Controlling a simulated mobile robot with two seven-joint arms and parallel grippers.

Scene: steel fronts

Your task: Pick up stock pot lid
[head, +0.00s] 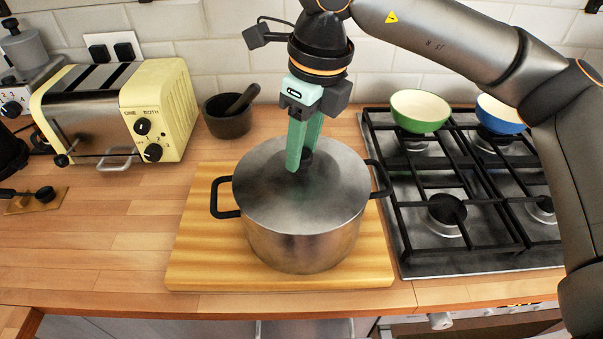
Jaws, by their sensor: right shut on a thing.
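The stock pot lid (265,197) is a round steel disc with a dark knob. It lies on the steel stock pot (300,248), and I see no clear gap between them. The pot has black side handles and stands on a wooden board. My right gripper (299,162) points down at the middle of the lid, its green fingers shut on the knob. The fingers hide most of the knob. My left gripper does not show.
The cutting board (200,265) lies on the wooden counter. A gas hob (455,255) with a green bowl (419,111) and a blue bowl (499,114) is at the right. A mortar (228,123) and a yellow toaster (160,100) stand behind left. The counter's left front is clear.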

